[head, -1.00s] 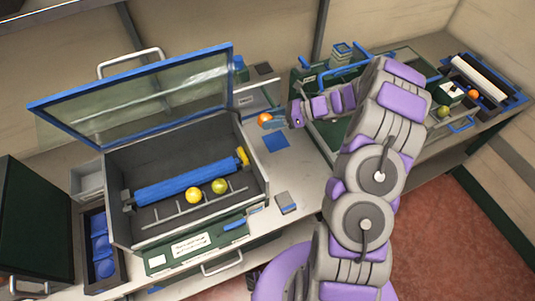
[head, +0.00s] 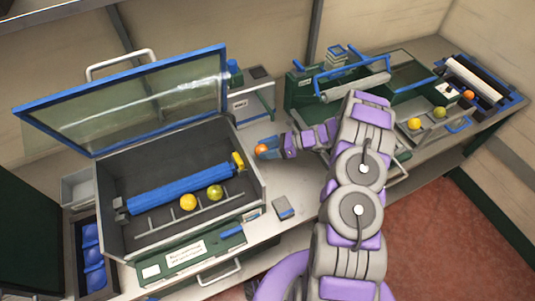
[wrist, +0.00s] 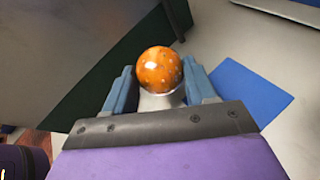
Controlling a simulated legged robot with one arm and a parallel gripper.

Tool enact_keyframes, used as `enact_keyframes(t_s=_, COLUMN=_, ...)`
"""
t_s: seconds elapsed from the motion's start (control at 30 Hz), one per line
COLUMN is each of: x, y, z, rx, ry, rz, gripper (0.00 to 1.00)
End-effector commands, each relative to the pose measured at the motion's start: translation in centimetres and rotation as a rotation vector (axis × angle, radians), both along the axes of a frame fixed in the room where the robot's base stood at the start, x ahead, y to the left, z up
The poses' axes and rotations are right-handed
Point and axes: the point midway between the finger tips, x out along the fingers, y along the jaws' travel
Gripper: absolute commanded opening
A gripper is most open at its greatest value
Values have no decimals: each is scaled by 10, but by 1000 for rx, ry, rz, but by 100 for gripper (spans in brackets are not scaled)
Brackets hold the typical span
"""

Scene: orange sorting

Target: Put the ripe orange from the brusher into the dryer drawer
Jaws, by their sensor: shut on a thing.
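The ripe orange (head: 262,149) is bright orange and sits at the tip of my gripper (head: 268,150), just right of the open box with the blue roller (head: 180,188). In the wrist view the orange (wrist: 160,70) sits between the two blue fingers of my gripper (wrist: 160,84), which are shut on it. A yellow fruit (head: 188,202) and a green fruit (head: 215,193) lie on the rack inside the open box. A drawer handle (head: 220,271) shows low on the box's green front. The drawer's inside is hidden.
The box's glass lid (head: 130,98) is raised at the back. A green machine with a grey roller (head: 355,88) stands to the right. Several fruits lie farther right. A small grey block (head: 283,208) lies near the counter's front edge. A blue mat (wrist: 243,92) is beside my gripper.

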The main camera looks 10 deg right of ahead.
Motion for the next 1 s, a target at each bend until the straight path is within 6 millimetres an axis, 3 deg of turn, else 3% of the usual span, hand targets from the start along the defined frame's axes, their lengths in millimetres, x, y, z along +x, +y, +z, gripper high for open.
enact_keyframes(t_s=0.07, x=-1, y=0, z=-15, rx=2, ry=5, rz=-1, gripper=19)
enact_keyframes(t_s=0.2, x=-1, y=1, z=-25, rx=3, ry=1, rz=0, gripper=19)
enact_keyframes(t_s=0.8, x=0, y=0, z=-36, rx=2, ry=2, rz=-1, gripper=19)
enact_keyframes(t_s=0.83, x=0, y=0, z=-36, rx=1, ry=3, rz=-1, gripper=57)
enact_keyframes(t_s=1.0, x=0, y=0, z=-38, rx=0, ry=5, rz=0, gripper=73)
